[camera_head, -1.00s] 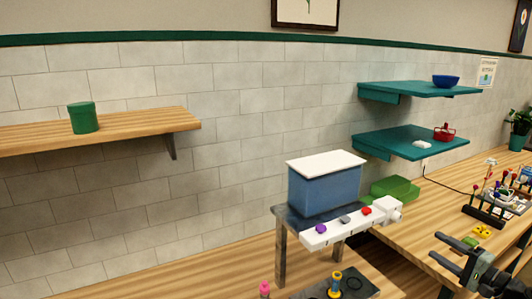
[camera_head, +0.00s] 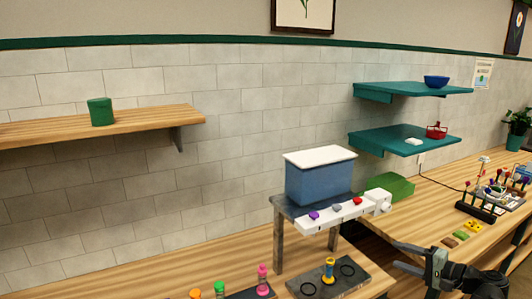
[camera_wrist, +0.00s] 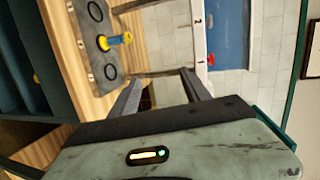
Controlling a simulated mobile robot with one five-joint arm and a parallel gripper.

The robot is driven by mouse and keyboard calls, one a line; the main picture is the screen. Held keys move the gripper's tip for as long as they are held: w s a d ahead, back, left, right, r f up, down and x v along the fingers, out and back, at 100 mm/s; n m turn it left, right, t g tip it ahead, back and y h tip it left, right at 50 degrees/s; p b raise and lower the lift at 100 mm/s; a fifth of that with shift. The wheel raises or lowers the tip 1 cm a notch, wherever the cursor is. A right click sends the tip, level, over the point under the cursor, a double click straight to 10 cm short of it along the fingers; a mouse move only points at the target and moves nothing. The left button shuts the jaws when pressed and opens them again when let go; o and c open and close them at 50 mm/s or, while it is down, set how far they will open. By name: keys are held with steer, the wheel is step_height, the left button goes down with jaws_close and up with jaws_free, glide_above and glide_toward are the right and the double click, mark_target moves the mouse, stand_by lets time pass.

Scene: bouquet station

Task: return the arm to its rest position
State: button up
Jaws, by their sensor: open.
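My gripper (camera_head: 418,258) is at the lower right in the head view, in front of the right-hand wooden table. Its two dark fingers are apart, with nothing between them. In the wrist view my gripper (camera_wrist: 158,85) also shows spread, empty fingers. Beyond them are a dark board (camera_wrist: 96,42) with a blue and yellow piece (camera_wrist: 118,40) and a blue box (camera_wrist: 228,32). My gripper touches none of these. The rest of my arm is mostly out of view.
The blue box with a white lid (camera_head: 320,180) stands on a small raised table, behind a white strip (camera_head: 338,216) with coloured knobs. The board (camera_head: 312,283) lies left of my gripper. Flower racks (camera_head: 480,208) stand at the right. Teal shelves (camera_head: 404,141) are on the wall.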

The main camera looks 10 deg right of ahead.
steer(key=w+a+f+n+g, duration=0.1)
steer(key=a+f+n+g, duration=0.2)
steer(key=a, duration=0.7)
steer(key=w+a+f+n+g+h, duration=0.1)
steer(key=w+a+f+n+g, duration=0.1)
steer(key=a+f+g, duration=0.3)
steer(key=w+a+f+n+g+h, duration=0.1)
steer(key=a+f+n+g, duration=0.3)
steer(key=a, duration=1.3)
steer(key=shift+w+a+f, duration=0.1)
steer(key=shift+w+f, duration=0.15)
steer(key=shift+f, duration=0.5)
steer(key=shift+w+d+f, duration=0.1)
steer(key=shift+w+f, duration=0.1)
steer(key=shift+f, duration=0.55)
steer(key=shift+w+a+f, duration=0.1)
steer(key=shift+w+f, duration=0.15)
steer(key=shift+f, duration=0.5)
steer(key=a+n+h, duration=0.1)
steer(key=a, duration=0.1)
steer(key=s+a+f+n+g+h, duration=0.1)
steer(key=a+h, duration=0.1)
steer(key=a, duration=0.1)
steer(key=s+a+f+n+g+h, duration=0.1)
steer(key=a, duration=0.1)
steer(key=shift+a+n+h, duration=0.3)
steer(key=shift+a, duration=0.05)
